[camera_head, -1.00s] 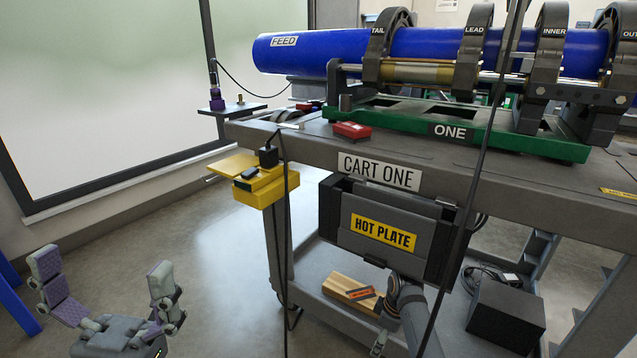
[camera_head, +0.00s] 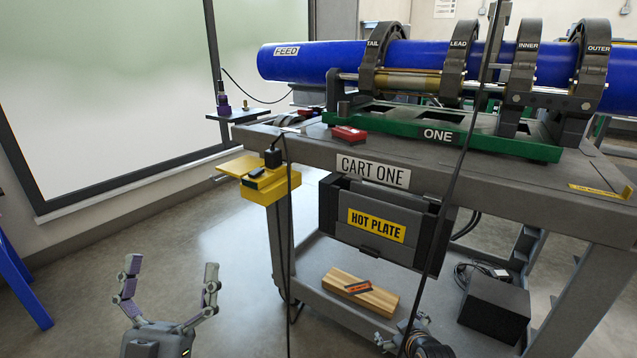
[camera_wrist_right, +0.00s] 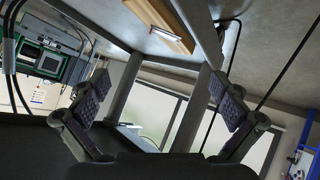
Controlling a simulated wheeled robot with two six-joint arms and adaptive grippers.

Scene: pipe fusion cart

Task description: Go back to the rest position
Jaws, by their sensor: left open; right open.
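My left gripper (camera_head: 171,268) is open and empty at the lower left of the head view, fingers pointing up, over the floor and apart from the cart (camera_head: 480,190). My right gripper (camera_wrist_right: 158,88) shows in the right wrist view with its two padded fingers spread and nothing between them. Beyond its fingers are cart legs and the underside of a shelf. In the head view, a dark jointed part at the bottom edge, in front of the lower shelf, is probably my right arm; its fingers are not clear there.
The cart carries a blue pipe (camera_head: 330,60) in clamps. A hot plate holder (camera_head: 377,224) hangs on its side, and a yellow bracket (camera_head: 268,186) juts out left. A wooden block (camera_head: 360,291) and a black box (camera_head: 494,308) sit low.

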